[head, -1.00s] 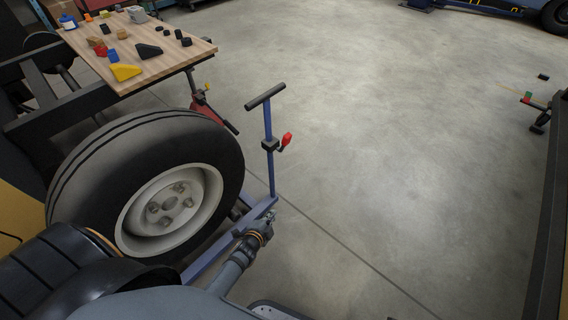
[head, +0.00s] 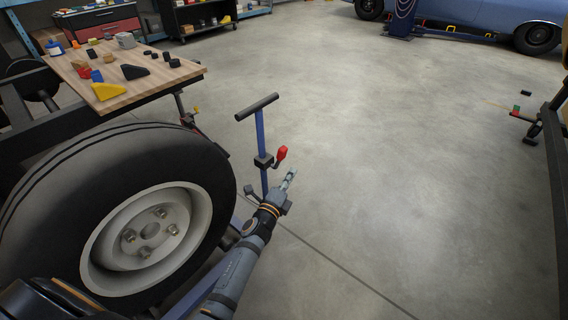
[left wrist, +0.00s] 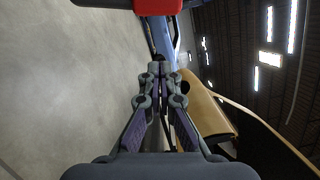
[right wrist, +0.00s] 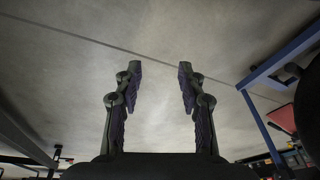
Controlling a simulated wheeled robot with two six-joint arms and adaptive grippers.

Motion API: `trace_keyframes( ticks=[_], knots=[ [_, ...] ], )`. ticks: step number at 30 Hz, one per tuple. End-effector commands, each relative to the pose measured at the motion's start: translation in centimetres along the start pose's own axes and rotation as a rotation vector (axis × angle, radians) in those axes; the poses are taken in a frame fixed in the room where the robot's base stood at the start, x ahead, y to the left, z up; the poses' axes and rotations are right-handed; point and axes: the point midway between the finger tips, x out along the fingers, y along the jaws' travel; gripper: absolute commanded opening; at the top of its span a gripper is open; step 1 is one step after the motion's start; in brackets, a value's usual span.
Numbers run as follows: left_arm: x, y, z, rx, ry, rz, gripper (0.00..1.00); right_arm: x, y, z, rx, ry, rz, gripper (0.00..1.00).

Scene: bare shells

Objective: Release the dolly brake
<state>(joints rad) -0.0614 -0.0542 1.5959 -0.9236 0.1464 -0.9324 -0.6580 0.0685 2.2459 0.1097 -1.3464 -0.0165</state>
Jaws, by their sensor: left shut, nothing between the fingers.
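The dolly's blue upright (head: 260,135) with a black T-bar (head: 257,106) stands beside a large wheel (head: 150,232). A red brake lever (head: 281,153) sticks out to the right from a black block (head: 263,161) on the upright. My left gripper (head: 290,174) is shut and empty, just below the red lever. In the left wrist view the shut fingertips (left wrist: 160,68) point at the blue upright (left wrist: 163,40), and a red part (left wrist: 158,5) shows at the top edge. I cannot tell whether they touch. My right gripper (right wrist: 160,68) is open and empty.
A wooden workbench (head: 130,98) with blocks on it stands at the upper left. A blue car (head: 470,12) is at the back right, and a dark frame (head: 560,150) stands along the right edge. The concrete floor between is clear.

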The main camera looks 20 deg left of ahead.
Motion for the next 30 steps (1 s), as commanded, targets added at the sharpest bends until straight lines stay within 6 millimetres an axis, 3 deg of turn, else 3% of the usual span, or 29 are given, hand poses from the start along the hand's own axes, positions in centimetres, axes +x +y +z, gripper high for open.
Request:
trace_keyframes(
  ticks=[4,12,24,30],
  knots=[
    [2.8,0.0,0.5,0.005,0.0,0.0,0.0,0.2,-0.1,0.1,0.001,0.01,-0.004,0.4],
    [3.3,0.1,3.6,0.001,0.001,0.002,0.0,-0.3,0.1,0.3,0.0,-0.021,0.004,0.4],
    [3.3,0.0,3.9,-0.003,0.001,0.002,0.0,-0.6,0.1,-0.2,0.0,-0.013,0.006,0.4],
    [3.8,-1.7,5.4,-0.113,0.0,0.03,0.0,-1.1,1.5,0.1,0.007,-0.114,0.049,0.4]
  ],
)
